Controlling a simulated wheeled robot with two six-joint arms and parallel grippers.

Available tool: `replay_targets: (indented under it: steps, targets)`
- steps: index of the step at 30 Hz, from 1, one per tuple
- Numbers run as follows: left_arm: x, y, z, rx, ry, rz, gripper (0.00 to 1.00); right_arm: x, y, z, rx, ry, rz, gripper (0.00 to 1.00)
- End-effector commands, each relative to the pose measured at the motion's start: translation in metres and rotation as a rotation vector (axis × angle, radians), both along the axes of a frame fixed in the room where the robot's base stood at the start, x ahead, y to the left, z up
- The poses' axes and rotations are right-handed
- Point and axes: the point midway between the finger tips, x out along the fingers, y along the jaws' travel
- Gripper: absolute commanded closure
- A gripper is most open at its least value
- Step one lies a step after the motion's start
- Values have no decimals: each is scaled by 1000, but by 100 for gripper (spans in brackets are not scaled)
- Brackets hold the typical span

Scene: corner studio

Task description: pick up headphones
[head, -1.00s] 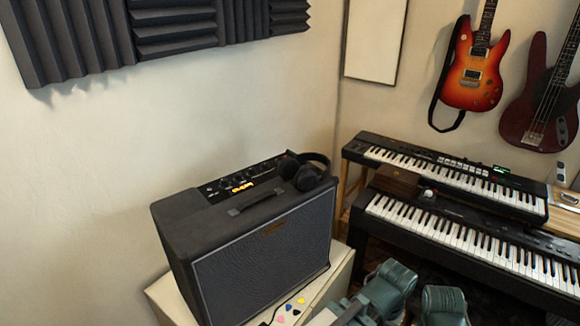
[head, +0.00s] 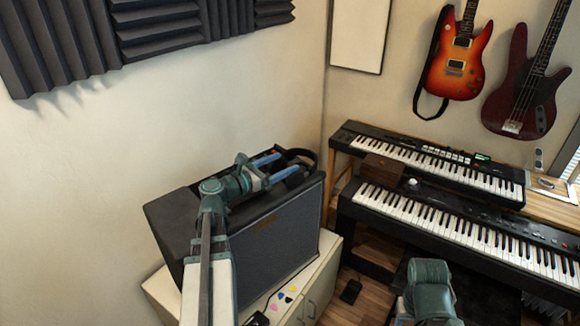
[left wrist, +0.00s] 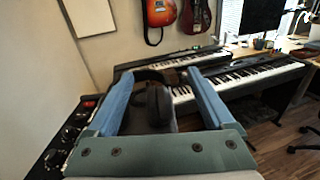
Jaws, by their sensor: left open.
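The black headphones lie on top of the dark guitar amp (head: 270,245), at its back right corner. In the head view my left gripper partly covers them, and the headband (head: 304,154) shows past its fingertips. My left gripper (head: 281,165) is open and empty, over the amp top. In the left wrist view the headphones (left wrist: 158,102) show between the two blue fingers of the gripper (left wrist: 157,74). Whether the fingers are level with them or above them I cannot tell. My right gripper is not in view.
The amp stands on a pale cabinet (head: 320,268) with small coloured picks at its front. Two keyboards (head: 440,165) stand to the right. Guitars (head: 457,65) hang on the wall behind. The wall is close behind the amp.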

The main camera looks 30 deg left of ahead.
Motion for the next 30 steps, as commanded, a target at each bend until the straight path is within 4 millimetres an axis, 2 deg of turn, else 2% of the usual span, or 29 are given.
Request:
replay_targets:
  steps: [3,11,27,29,30]
  targets:
    - [-2,10,5,-39,-8,22,14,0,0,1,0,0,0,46]
    - [-2,10,-4,-40,-8,21,14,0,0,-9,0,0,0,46]
    - [-2,9,-77,-37,-8,20,14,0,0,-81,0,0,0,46]
    - [-2,9,-82,-37,-8,20,14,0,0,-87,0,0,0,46]
    - [4,8,-77,-38,-8,18,14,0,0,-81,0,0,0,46]
